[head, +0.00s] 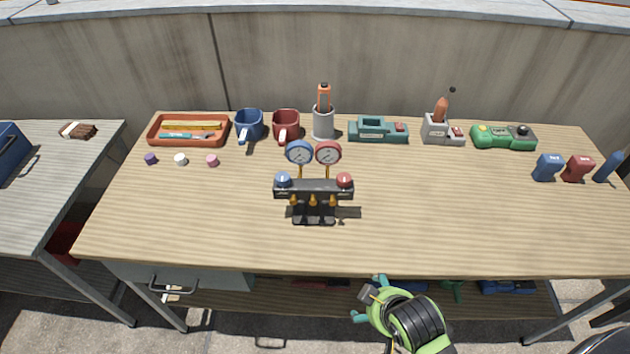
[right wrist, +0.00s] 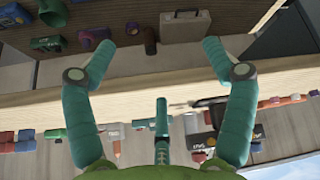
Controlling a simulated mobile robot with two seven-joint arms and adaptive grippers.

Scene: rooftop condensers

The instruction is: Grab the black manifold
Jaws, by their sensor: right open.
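The black manifold (head: 314,190) stands upright on the wooden workbench (head: 210,230), near the middle. It has a blue and a red gauge on top, a blue knob at left, a red knob at right and brass fittings below. My right gripper (head: 368,298) is at the bench's front edge, below and to the right of the manifold and apart from it. In the right wrist view its teal fingers (right wrist: 158,48) are spread wide with nothing between them. A dark shape at right there may be the manifold, but I cannot tell. My left gripper is out of view.
Behind the manifold are an orange tray (head: 152,132), a blue mug (head: 249,125), a red mug (head: 286,124), a grey holder (head: 323,123) and a teal tool (head: 378,131). Small caps lie at left. The bench front around the manifold is clear. A lower shelf holds items.

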